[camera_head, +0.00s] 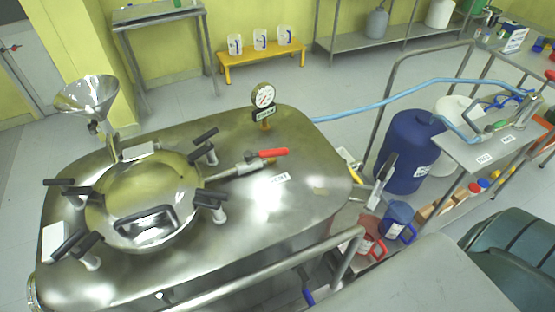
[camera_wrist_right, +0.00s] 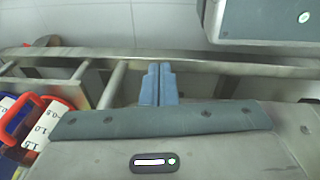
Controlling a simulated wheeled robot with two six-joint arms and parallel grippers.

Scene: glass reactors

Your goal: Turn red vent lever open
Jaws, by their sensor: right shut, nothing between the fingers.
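The red vent lever (camera_head: 273,153) sits on a small metal valve and pipe (camera_head: 240,170) on top of the steel reactor (camera_head: 300,212). Its handle points right, roughly along the pipe. A white label (camera_head: 281,178) lies just beside it. My right gripper (camera_wrist_right: 158,85) shows in the right wrist view with its blue-grey fingers together and nothing between them. It is over a metal rail, and the lever is not in that view. My left gripper is not in view.
A round lid (camera_head: 150,190) with several black-handled clamps and a pressure gauge (camera_head: 263,96) stand on the reactor. A metal handrail (camera_head: 255,268) runs along its front. A blue drum (camera_head: 405,150) and a blue hose (camera_head: 400,95) are to the right.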

